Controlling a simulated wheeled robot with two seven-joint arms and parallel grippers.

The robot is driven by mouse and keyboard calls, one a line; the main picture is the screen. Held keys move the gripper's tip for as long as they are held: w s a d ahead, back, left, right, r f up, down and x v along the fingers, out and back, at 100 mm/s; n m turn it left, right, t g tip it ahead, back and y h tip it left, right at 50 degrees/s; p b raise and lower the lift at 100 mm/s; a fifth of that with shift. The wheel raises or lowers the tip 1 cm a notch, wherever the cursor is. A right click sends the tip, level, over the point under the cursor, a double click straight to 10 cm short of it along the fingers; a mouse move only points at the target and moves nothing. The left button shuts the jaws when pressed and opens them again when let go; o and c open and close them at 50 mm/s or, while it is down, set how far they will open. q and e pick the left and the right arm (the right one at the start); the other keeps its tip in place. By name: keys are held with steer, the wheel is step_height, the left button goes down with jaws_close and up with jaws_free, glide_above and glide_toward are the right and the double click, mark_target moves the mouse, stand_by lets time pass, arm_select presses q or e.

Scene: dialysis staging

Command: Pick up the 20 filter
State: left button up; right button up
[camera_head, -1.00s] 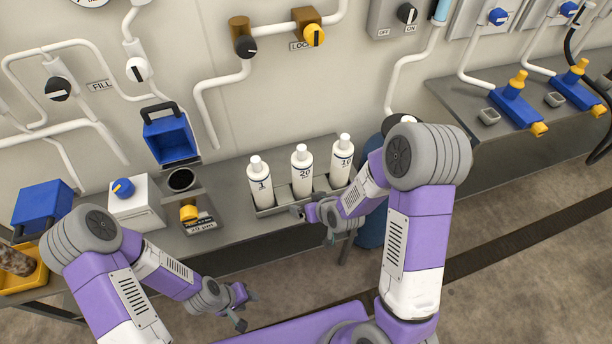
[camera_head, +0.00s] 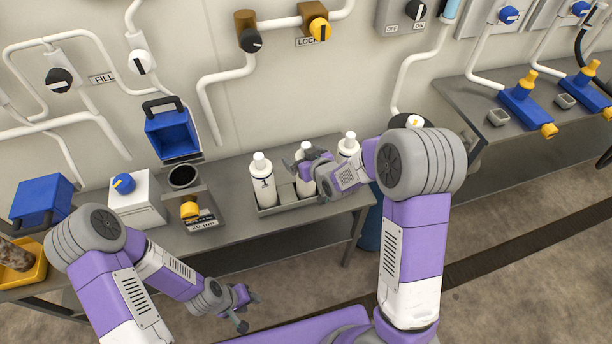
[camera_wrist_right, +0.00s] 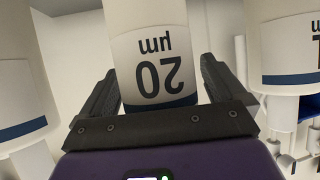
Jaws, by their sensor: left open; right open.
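The 20 filter (camera_head: 305,186) is a white bottle standing in the grey rack (camera_head: 284,207) on the counter, between two like bottles. My right gripper (camera_head: 305,163) is in front of it and hides much of it. In the right wrist view the filter (camera_wrist_right: 152,45) shows its label "20 µm" upside down. There the open fingers of my right gripper (camera_wrist_right: 160,88) stand on either side of the filter, with a gap visible at the right finger. My left gripper (camera_head: 244,306) is open and empty, low in front of the counter.
The 1 filter (camera_head: 262,184) stands left of it in the rack, and another white bottle (camera_head: 348,147) stands right. A housing with a dark round opening (camera_head: 183,176) and a white box with a blue knob (camera_head: 136,203) are further left on the counter.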

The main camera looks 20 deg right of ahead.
steer(key=shift+r, duration=0.1)
steer(key=c, duration=1.6)
steer(key=shift+o, duration=0.2)
